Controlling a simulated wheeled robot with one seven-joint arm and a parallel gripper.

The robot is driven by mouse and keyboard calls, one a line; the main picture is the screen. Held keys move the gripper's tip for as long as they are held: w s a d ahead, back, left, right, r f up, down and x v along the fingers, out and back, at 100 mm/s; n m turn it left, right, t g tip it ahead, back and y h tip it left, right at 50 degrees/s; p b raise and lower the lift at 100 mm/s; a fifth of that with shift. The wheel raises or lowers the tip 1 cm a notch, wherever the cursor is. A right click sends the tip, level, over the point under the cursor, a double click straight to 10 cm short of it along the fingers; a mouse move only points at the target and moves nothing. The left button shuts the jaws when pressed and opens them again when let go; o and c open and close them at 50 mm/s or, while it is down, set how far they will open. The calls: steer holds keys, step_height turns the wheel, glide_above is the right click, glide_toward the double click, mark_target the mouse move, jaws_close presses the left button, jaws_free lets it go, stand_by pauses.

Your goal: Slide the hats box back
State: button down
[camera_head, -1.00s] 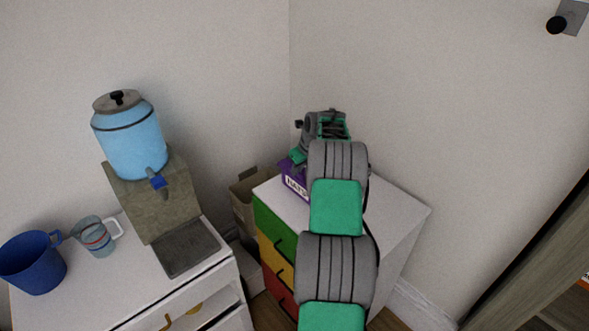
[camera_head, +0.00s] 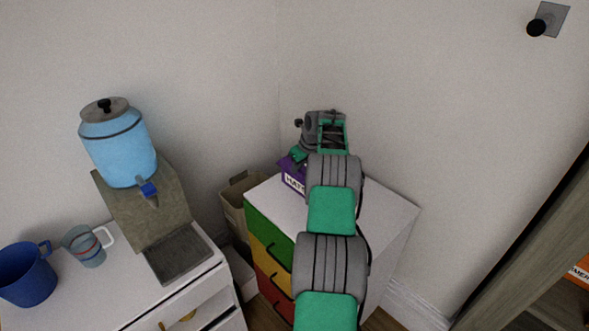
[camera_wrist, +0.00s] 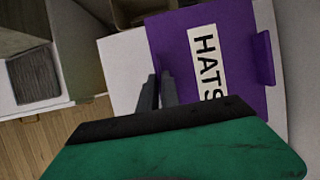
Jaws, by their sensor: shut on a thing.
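The purple hats box (camera_head: 293,177) sits on top of a white cabinet with green, yellow and red drawers (camera_head: 384,205), toward its back left corner by the walls. Its white label reads HATS in the wrist view, where the box (camera_wrist: 262,100) fills the right side. My gripper (camera_wrist: 157,92) has its fingers at the box's left side in the wrist view, shut on the box. In the head view my arm covers much of the box and part of the cabinet top.
A beige bin (camera_head: 236,190) stands on the floor left of the cabinet. A white counter holds a blue drink dispenser (camera_head: 118,143), a blue mug (camera_head: 27,275) and a clear cup (camera_head: 86,246). The cabinet top right of my arm is clear.

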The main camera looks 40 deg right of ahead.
mark_target(304, 170)
steer(key=shift+d, duration=1.8)
steer(key=c, duration=1.5)
jaws_free()
